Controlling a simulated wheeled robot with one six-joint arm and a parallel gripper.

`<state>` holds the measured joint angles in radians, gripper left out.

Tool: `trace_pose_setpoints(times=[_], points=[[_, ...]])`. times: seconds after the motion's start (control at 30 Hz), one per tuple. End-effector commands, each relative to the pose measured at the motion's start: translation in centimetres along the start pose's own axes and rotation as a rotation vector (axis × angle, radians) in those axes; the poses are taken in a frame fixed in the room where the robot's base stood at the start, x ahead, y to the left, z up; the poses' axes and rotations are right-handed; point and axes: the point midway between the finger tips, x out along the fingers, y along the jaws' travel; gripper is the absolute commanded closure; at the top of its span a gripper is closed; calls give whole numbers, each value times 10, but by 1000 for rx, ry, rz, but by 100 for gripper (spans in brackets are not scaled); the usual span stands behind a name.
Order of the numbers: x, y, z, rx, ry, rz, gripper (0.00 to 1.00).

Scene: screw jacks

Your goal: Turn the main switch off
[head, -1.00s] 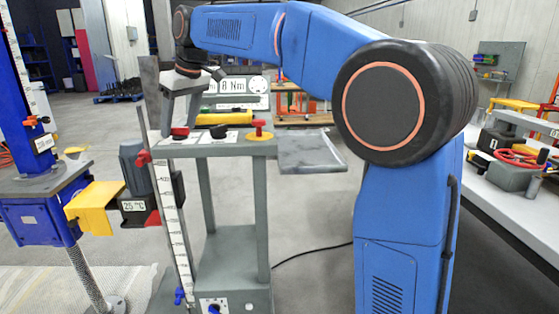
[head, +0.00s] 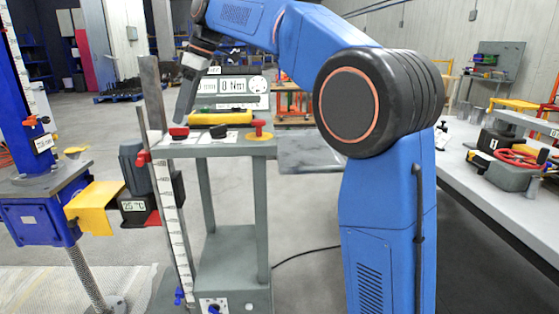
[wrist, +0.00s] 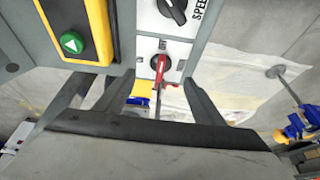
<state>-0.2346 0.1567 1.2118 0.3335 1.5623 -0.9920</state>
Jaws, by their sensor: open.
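The main switch is a small red rotary handle (wrist: 160,68) on a white plate in the wrist view, its lever lying along the picture's vertical. In the head view the red handle (head: 179,131) sits at the left of the grey stand's top panel (head: 200,149). My gripper (head: 183,112) is just above it, tilted, with its fingers pointing down.
A black speed knob (wrist: 174,8) is beside the switch. A yellow pendant box with a green button (wrist: 72,43) lies close by. A red mushroom button (head: 258,126) stands on a yellow disc at the panel's right.

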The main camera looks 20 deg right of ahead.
Motion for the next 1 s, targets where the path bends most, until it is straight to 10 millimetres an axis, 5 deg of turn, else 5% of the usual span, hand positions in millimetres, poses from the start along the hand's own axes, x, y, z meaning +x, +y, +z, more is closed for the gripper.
trace_pose_setpoints(times=[0.5, 1.0], points=[[-84, 1, 0, 2, 1, 3, 38], [-126, 0, 0, 2, 1, 2, 38]])
